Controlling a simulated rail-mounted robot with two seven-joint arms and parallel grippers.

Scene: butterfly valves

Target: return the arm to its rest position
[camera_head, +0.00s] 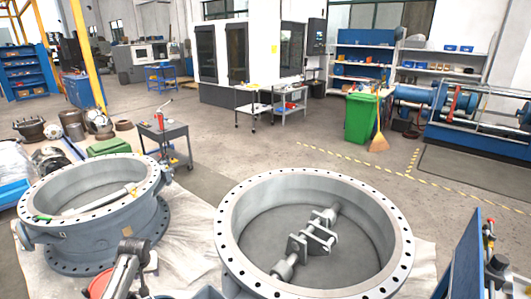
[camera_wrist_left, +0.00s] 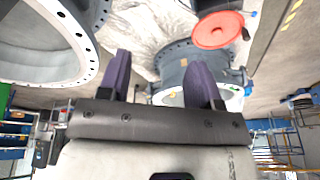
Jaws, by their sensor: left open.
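My left gripper (camera_wrist_left: 160,80) shows in the left wrist view with its two purple fingers apart and nothing between them. In the head view my left arm comes in low at the bottom left, in front of the grey left valve body; its fingers are not clear there. The left valve body (camera_head: 88,233) is a wide flanged ring with a rod-like part lying across its top. The right valve body (camera_head: 230,222) is a larger open ring with a grey shaft and bracket assembly (camera_head: 312,240) inside. My right gripper is not in view.
A red disc (camera_wrist_left: 217,30) lies near a flanged valve part in the wrist view, beyond the fingers. In the head view a small tool cart (camera_head: 165,133), a green bin (camera_head: 360,118) and a blue panel (camera_head: 466,262) stand around.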

